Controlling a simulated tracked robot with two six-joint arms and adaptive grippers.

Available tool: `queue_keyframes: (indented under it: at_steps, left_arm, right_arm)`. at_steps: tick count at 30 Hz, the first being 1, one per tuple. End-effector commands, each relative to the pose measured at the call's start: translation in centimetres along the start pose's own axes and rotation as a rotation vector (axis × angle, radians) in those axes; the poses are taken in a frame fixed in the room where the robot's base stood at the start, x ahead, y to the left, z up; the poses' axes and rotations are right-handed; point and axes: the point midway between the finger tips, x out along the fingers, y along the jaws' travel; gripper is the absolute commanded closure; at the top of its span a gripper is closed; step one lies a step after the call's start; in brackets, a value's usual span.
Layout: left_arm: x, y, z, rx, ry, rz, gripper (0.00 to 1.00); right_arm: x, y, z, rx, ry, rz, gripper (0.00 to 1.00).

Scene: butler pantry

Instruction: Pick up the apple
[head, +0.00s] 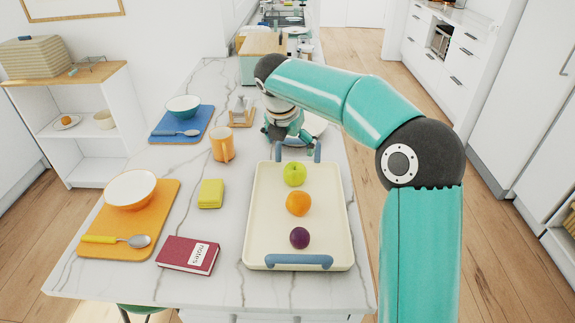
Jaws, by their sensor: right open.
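A green apple (294,174) sits at the far end of a cream tray (335,240) with blue handles. An orange (298,203) lies in the middle of the tray, and a dark purple fruit (300,238) lies near its front end. My right gripper (288,138) is open and empty, beyond the apple and near the tray's far handle. It is apart from the apple. My right arm reaches in from the right and arches over the far end of the counter. My left gripper is not in view.
On the marble counter (225,282) stand an orange cup (223,145), a yellow block (211,194) and a red notebook (188,255). Bowls and spoons rest on an orange board (165,205) and a blue board (195,122) at the left. A plate (315,126) is partly hidden behind my gripper.

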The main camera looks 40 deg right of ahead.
Motion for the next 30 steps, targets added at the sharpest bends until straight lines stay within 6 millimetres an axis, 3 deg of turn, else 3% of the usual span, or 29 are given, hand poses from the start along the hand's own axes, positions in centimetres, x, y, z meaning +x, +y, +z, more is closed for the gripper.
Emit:
queue_keyframes:
  at_steps: [12, 23, 30]
  left_arm:
    - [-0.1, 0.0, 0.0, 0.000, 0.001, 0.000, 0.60]
    - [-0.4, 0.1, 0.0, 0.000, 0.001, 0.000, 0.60]
    - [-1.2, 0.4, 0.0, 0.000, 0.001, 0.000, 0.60]
  right_arm:
    - [8.4, 0.0, -0.1, -0.003, 0.003, -0.004, 0.02]
    - [11.4, 0.1, 0.0, -0.003, 0.002, -0.002, 0.02]
    - [14.7, -0.1, -0.1, -0.005, 0.004, -0.003, 0.02]
